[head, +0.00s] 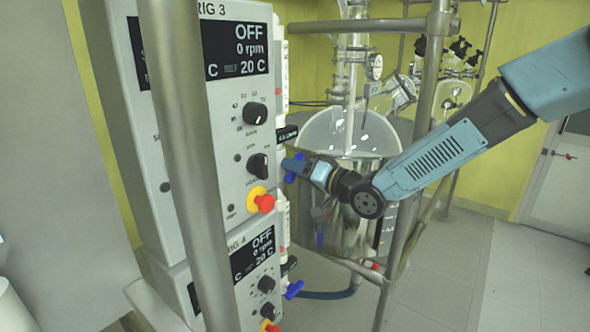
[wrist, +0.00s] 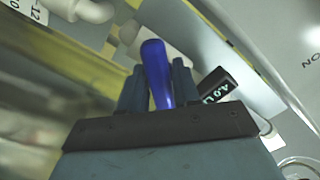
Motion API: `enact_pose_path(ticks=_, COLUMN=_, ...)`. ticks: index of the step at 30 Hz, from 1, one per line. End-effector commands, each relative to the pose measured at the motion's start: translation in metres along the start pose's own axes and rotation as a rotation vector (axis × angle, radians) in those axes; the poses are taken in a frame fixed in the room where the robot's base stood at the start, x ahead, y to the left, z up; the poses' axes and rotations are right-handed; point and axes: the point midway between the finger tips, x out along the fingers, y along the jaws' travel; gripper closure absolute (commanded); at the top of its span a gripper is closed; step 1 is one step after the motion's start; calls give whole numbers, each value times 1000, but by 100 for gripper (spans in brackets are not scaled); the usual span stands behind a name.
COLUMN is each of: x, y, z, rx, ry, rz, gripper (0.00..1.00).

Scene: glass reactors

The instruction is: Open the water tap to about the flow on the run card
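A blue tap lever (head: 294,166) sticks out at the right side of the RIG 3 panel. In the wrist view the blue lever (wrist: 157,75) stands between the two dark fingers of my gripper (wrist: 160,88), with no clear gap on either side. In the head view my gripper (head: 312,172) reaches the lever from the right. A small black flow display (wrist: 217,85) beside the lever seems to read 4.0 L; it also shows in the head view (head: 287,134), too small to read surely. No readable run card shows.
The RIG 3 control box (head: 225,130) shows OFF, 0 rpm, 20 C and has a red stop button (head: 264,203). Below is another control box (head: 250,270) with its own blue lever (head: 293,289). A metal post (head: 190,160) stands in front. A glass reactor (head: 345,140) is behind my gripper.

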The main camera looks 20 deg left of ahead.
Motion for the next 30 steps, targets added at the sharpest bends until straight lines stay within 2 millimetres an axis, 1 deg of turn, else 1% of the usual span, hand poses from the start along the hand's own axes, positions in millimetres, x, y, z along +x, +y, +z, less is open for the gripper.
enact_pose_path(ticks=1, x=0, y=1, z=0, rx=1, ry=0, rz=2, gripper=78)
enact_pose_path(ticks=8, x=0, y=2, z=0, rx=1, ry=-1, rz=4, gripper=99)
enact_pose_path(ticks=19, x=-1, y=2, z=0, rx=-19, ry=-1, rz=6, gripper=99)
enact_pose_path(ticks=20, x=-1, y=2, z=0, rx=-19, ry=-1, rz=6, gripper=66)
enact_pose_path(ticks=24, x=0, y=2, z=1, rx=-19, ry=-1, rz=4, gripper=53)
enact_pose_path(ticks=25, x=0, y=2, z=0, rx=-19, ry=-1, rz=4, gripper=51)
enact_pose_path(ticks=30, x=0, y=1, z=1, rx=-20, ry=-1, rz=2, gripper=51)
